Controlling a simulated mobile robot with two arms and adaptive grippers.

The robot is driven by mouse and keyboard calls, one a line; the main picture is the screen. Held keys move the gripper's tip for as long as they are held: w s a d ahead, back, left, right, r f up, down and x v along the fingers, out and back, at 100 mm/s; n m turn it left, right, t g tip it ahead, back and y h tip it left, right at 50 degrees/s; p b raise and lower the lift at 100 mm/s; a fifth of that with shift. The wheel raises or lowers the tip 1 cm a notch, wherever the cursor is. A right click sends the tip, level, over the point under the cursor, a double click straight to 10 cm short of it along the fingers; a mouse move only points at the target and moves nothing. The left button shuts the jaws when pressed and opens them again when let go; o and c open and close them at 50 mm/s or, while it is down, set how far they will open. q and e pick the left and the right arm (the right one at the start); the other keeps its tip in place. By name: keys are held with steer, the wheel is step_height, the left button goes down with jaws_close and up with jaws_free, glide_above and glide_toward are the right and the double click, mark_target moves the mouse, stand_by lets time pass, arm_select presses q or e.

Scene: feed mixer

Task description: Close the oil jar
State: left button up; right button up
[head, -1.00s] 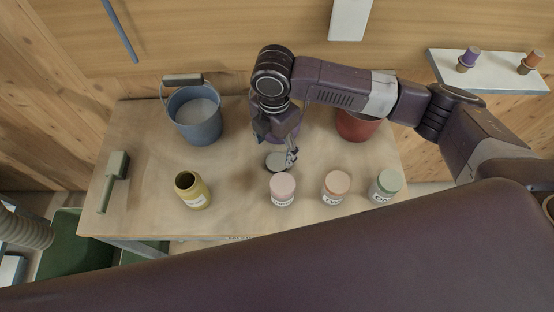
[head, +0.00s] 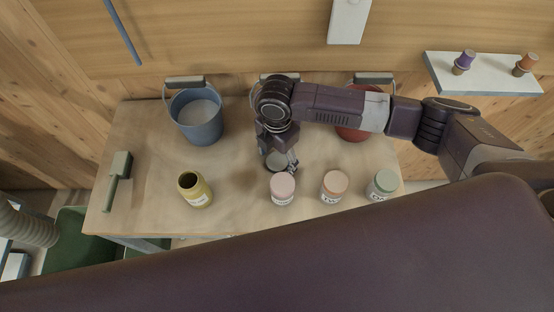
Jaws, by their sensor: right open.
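A yellow jar (head: 195,190) with a white label stands upright and open-topped at the front of the table, its dark inside showing. A grey round lid (head: 277,161) lies near the middle of the table, behind the pink-lidded jar. My right gripper (head: 279,165) is over the lid, pointing down, with its fingers open around or just above it; I cannot tell whether they touch it. The gripper and wrist hide part of the lid. My left gripper is not in view.
Jars with pink (head: 283,187), orange (head: 334,185) and green (head: 383,184) lids stand to the right. A blue bucket (head: 197,117) and a red bucket (head: 352,133) stand behind. A brush (head: 117,178) lies at the left. Table between brush and yellow jar is clear.

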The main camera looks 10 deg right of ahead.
mark_target(277, 161)
steer(key=c, duration=0.8)
steer(key=shift+r, duration=0.1)
arm_select(q)
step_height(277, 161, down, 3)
steer(key=b, duration=0.3)
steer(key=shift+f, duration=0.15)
arm_select(e)
step_height(277, 161, up, 20)
steer(key=shift+f, duration=0.1)
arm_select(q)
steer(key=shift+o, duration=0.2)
arm_select(e)
steer(key=shift+c, duration=0.3)
